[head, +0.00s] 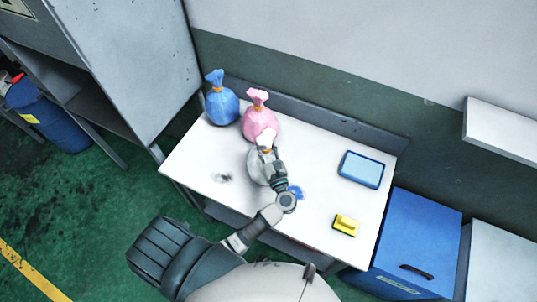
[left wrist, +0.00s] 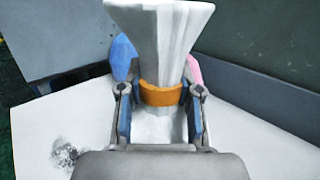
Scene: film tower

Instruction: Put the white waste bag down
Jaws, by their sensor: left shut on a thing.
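The white waste bag (head: 257,167) is at the table, just in front of the pink bag and largely hidden by my left gripper (head: 268,157). In the left wrist view its flared white top (left wrist: 160,40) rises above an orange band (left wrist: 161,93). My left gripper (left wrist: 160,110) is shut on the bag's neck at the band, with a finger on each side. I cannot tell whether the bag's bottom touches the white table (head: 318,215). My right gripper is not in view.
A blue bag (head: 221,106) and a pink bag (head: 260,124) stand at the table's back left. A blue tray (head: 361,169) and a yellow sponge (head: 345,225) lie to the right. A dark smudge (head: 223,178) marks the left. A blue bin (head: 416,236) stands beside the table.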

